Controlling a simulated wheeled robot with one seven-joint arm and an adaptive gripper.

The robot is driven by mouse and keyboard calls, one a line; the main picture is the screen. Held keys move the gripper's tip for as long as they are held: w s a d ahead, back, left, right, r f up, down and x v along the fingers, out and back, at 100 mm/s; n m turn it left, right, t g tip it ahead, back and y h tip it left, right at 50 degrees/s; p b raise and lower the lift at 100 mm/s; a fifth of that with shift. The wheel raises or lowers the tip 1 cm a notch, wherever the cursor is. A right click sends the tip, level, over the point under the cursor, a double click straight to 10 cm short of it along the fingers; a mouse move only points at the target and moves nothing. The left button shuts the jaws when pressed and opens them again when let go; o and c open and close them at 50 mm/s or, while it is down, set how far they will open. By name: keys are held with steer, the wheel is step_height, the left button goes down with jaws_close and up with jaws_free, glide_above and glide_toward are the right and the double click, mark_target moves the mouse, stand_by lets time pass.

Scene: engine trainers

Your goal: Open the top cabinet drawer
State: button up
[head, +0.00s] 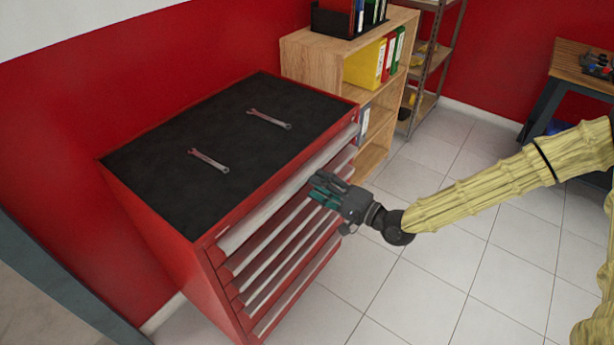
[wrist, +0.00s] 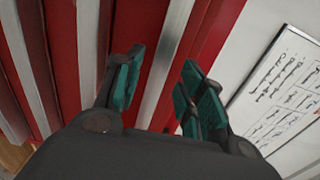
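The red tool cabinet (head: 200,262) has a black top and several drawers with long pale handle strips. The top drawer's handle strip (head: 285,192) runs along the upper front edge, and the drawer looks shut or nearly so. My gripper (head: 322,188) is at the cabinet front, just below the right half of that strip. In the wrist view my gripper (wrist: 163,84) has its teal fingertips spread apart. A pale strip (wrist: 165,66) shows between them against red drawer fronts. I cannot tell which drawer's strip it is, or whether the fingers touch it.
Two wrenches (head: 209,160) (head: 268,119) lie on the cabinet top. A wooden shelf (head: 312,62) with binders stands close behind the cabinet. The tiled floor (head: 430,285) in front of the cabinet is clear. A workbench (head: 580,66) stands at the far right.

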mark_target(307, 176)
steer(key=shift+p+x, duration=0.5)
steer(key=shift+x, duration=1.9)
jaws_close()
